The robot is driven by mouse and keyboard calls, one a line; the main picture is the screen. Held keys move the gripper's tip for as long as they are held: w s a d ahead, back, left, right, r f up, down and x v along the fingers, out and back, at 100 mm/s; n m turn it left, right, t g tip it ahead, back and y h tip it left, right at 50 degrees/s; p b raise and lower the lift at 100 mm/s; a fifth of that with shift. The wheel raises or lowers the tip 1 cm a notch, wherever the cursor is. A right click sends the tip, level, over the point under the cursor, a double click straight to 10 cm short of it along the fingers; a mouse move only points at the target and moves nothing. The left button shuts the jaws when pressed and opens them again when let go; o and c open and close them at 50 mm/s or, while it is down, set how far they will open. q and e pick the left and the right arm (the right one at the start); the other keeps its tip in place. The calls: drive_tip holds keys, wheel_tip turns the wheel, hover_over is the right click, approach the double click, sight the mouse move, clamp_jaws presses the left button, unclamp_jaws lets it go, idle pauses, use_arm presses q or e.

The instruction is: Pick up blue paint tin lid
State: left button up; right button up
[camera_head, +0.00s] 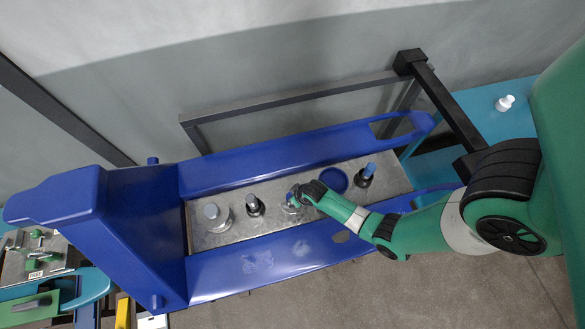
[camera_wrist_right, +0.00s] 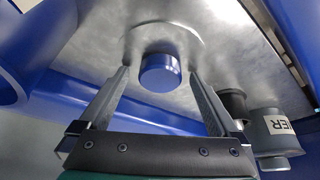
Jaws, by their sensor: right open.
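A round grey metal lid with a short blue knob lies on the grey metal surface; the blue knob (camera_wrist_right: 160,73) shows in the right wrist view, with its grey disc (camera_wrist_right: 165,33) around it. My right gripper (camera_head: 293,196) is over it in the head view and hides most of it. In the right wrist view my right gripper (camera_wrist_right: 160,82) is open, with one finger on each side of the knob and a gap to both. Nothing is held. My left gripper is not in view.
The blue frame (camera_head: 270,165) surrounds the metal surface (camera_head: 300,222). A blue round container (camera_head: 334,180) and a black item with a blue top (camera_head: 366,172) stand to the right. A black item (camera_head: 255,206) and a grey lidded item (camera_head: 218,218) stand to the left.

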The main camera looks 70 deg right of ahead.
drive_tip(key=c, duration=1.5)
